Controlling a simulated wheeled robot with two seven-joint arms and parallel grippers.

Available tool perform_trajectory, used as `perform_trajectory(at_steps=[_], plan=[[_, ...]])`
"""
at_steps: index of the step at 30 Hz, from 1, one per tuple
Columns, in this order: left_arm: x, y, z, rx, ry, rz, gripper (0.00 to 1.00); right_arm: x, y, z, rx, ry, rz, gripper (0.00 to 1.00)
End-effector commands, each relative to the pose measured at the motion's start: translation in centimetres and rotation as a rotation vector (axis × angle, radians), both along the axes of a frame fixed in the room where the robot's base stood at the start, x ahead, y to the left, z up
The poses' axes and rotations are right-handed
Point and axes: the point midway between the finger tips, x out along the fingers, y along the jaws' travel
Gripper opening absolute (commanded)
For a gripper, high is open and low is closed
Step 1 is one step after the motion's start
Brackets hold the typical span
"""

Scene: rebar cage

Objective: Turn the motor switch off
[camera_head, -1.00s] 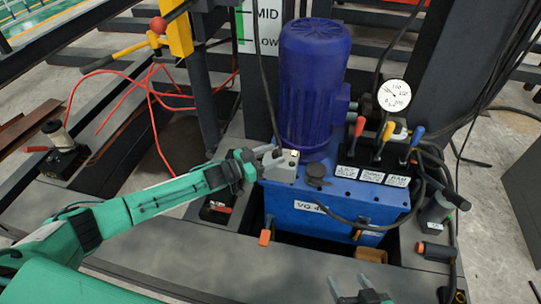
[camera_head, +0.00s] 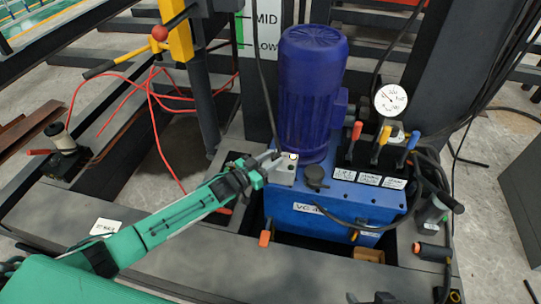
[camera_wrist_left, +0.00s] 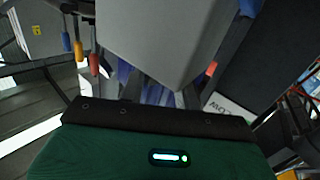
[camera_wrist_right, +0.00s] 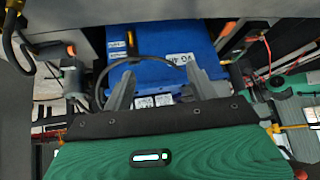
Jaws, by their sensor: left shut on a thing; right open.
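The motor switch (camera_head: 284,172) is a small light grey box with a pale round knob on top. It stands on the near left corner of the blue tank, in front of the blue motor (camera_head: 312,95). My left gripper (camera_head: 271,160) is shut on the switch's upper left part; the exact grip is unclear. In the left wrist view the grey box (camera_wrist_left: 165,40) fills the upper middle and hides much of the fingers. My right gripper (camera_wrist_right: 160,88) is open and empty. Only its tips show at the bottom edge of the head view (camera_head: 370,298).
Red, yellow and blue levers (camera_head: 380,145) rise from the tank's right side, below a round gauge (camera_head: 391,100). A black hose (camera_head: 345,218) loops across the tank front. A yellow post (camera_head: 176,32) and red cables stand at the left. Dark frame beams surround the tank.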

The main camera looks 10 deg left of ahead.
Motion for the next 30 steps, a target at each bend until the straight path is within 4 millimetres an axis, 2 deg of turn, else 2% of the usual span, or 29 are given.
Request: perform_trajectory(at_steps=[1, 9, 18, 30], plan=[[-0.2, -0.2, 0.3, -0.010, 0.008, 0.033, 0.10, -0.4, -0.8, 0.8, -0.022, 0.043, -0.011, 0.58], [-0.4, -0.5, 0.2, -0.009, 0.007, 0.199, 0.10, -3.7, -4.6, 2.2, -0.124, 0.282, -0.068, 0.58], [-0.4, -0.7, 0.0, -0.006, 0.006, 0.349, 0.10, -2.9, -4.4, -1.1, -0.131, 0.320, -0.064, 0.58], [-0.4, -0.9, 0.0, -0.002, 0.001, 0.447, 0.10, -2.6, -4.3, -2.8, -0.134, 0.338, -0.061, 0.58]])
